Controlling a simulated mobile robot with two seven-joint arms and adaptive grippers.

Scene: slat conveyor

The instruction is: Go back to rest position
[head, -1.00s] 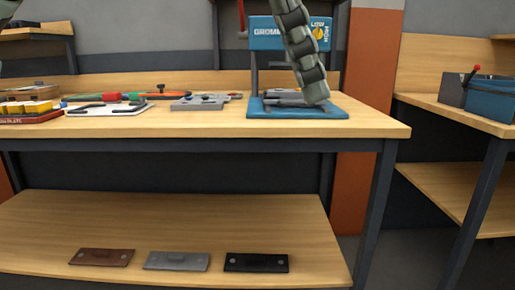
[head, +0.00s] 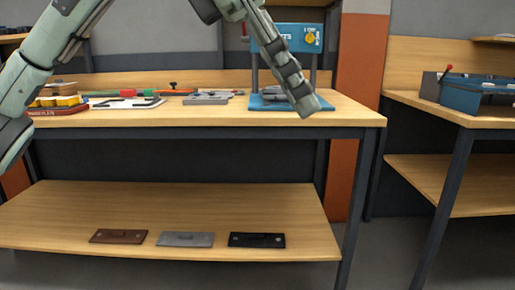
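My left arm comes in from the upper left, its elbow cut off by the top edge. My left gripper (head: 303,104) reaches down in front of the blue press-like stand. Only one dark segmented finger shows clearly, and no object shows in it. The other finger is hidden or out of the picture, so its opening cannot be told. My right gripper is not in view.
The workbench (head: 180,118) holds a blue stand (head: 292,38), grey metal parts (head: 206,99), a white plate (head: 128,104) and a red tray (head: 60,110). Brown (head: 118,236), grey (head: 186,239) and black (head: 256,240) plates lie on its lower shelf. A side bench (head: 455,110) stands right, with floor between.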

